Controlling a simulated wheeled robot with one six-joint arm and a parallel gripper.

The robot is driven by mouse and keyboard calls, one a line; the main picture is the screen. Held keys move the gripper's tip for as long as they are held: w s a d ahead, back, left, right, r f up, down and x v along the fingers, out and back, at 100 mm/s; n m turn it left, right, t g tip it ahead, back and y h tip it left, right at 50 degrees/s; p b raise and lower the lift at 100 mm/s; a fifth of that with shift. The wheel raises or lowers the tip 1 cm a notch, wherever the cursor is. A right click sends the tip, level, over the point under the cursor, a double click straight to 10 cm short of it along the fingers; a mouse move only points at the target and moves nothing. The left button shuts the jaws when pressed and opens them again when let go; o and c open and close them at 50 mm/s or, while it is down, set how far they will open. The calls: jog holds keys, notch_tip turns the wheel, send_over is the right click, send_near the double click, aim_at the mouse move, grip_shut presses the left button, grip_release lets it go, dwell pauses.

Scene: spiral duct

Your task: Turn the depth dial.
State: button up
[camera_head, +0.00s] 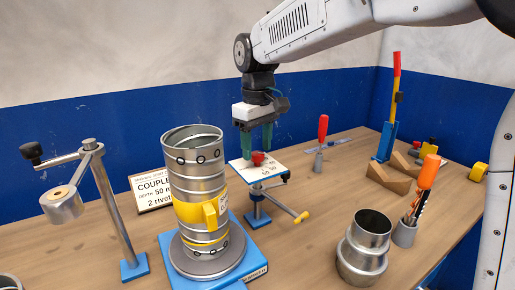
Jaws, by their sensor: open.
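The depth dial seems to be the small red knob (258,158) on a white plate (273,173) with printed numbers. The plate sits on a stand with a blue foot, right of the tall duct. My gripper (257,147) points down with its green fingers open, directly above or around the red knob. I cannot tell whether the fingers touch the knob. The fingers partly cover the back of the plate.
A spiral duct (199,184) with a yellow clamp stands upright close to the left of my gripper. A sign (152,191) is behind it. A crank with a yellow grip (301,217) sticks out below the plate. A metal coupling (364,247) and tool cup (405,233) stand at front right.

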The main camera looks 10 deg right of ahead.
jog(key=shift+f, duration=0.6)
jog(key=shift+c, duration=0.3)
jog(key=c, duration=0.9)
jog(key=shift+m, duration=0.7)
jog(key=o, duration=1)
jog(key=shift+c, duration=0.2)
jog(key=shift+r, duration=0.1)
